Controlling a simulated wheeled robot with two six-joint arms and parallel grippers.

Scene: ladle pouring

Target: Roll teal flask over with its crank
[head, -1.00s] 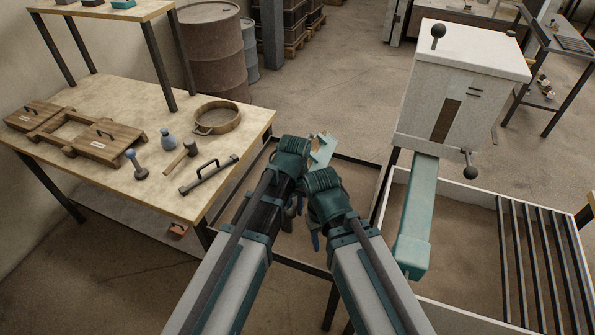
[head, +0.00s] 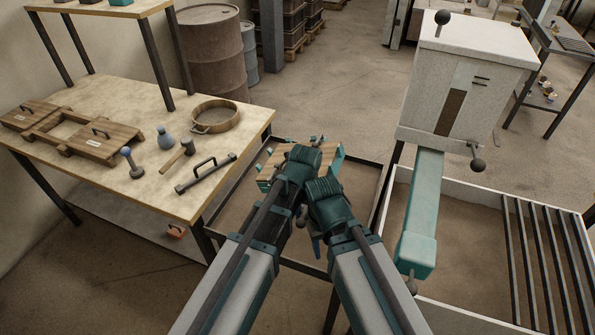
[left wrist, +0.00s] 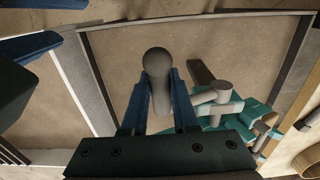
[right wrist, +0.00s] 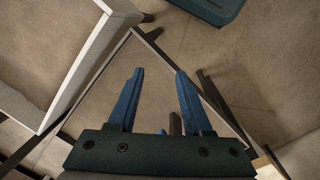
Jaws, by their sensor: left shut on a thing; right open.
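The teal flask (head: 337,162), with light wooden boards on its upper face, is at the frame between the two benches in the head view, partly hidden behind my grippers. In the left wrist view, its teal side (left wrist: 262,112) is at the right. The grey crank (left wrist: 215,97) joins it there and ends in a round-tipped handle (left wrist: 157,62). My left gripper (left wrist: 161,88) is shut on this handle, a blue finger on each side. My right gripper (right wrist: 158,80) is open and empty, with only floor and dark frame bars beyond its fingers.
A wooden bench (head: 95,105) with tools, a round sieve (head: 215,117) and wooden boards stands at the left. A white machine (head: 455,90) with a teal chute (head: 422,205) stands at the right beside a slatted white-rimmed bin (head: 470,302). Dark rails surround the flask's place.

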